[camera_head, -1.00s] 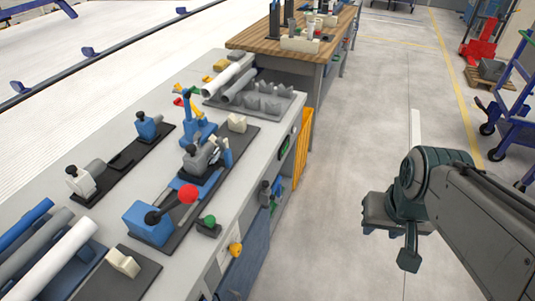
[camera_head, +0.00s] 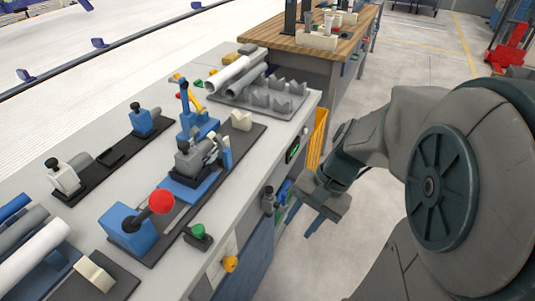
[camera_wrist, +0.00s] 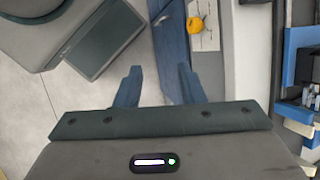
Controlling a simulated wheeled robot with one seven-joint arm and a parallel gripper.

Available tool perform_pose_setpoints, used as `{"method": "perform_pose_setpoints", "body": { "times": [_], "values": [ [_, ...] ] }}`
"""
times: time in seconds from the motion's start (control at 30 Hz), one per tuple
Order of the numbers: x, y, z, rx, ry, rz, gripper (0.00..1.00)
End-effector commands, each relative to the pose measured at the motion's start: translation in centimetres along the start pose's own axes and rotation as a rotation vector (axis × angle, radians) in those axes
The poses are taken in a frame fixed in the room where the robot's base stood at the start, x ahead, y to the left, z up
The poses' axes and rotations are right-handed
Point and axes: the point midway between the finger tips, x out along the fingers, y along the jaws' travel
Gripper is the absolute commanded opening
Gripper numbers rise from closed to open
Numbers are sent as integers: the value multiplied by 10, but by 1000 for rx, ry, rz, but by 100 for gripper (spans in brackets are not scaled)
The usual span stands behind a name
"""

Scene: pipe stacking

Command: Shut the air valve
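The bench front carries small fittings, and I cannot tell for sure which one is the air valve. A yellow knob (camera_head: 230,263) sits on a pale plate on the front; it also shows at the top of the wrist view (camera_wrist: 194,25). Farther along the front is a grey fitting (camera_head: 268,200) with blue and green parts beside it. My gripper (camera_head: 308,205) is in front of the bench, to the right of these fittings. In the wrist view its two fingers (camera_wrist: 158,72) stand apart with nothing between them.
On the bench top are a red ball-topped lever (camera_head: 161,202), a green button (camera_head: 198,231), clamps and a grey pipe rack (camera_head: 262,104). White and grey pipes lie at the lower left. A wooden-topped table (camera_head: 300,40) stands behind.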

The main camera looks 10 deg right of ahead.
Motion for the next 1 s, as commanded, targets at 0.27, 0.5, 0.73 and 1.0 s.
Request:
{"method": "perform_pose_setpoints", "body": {
  "times": [0.27,0.5,0.73,1.0],
  "values": [
    [71,8,-72,521,-365,-398,35],
    [91,31,-155,873,-616,-813,35],
    [92,61,-206,1033,-736,-1079,35],
    [94,52,-216,1060,-758,-1133,35]
  ]
}}
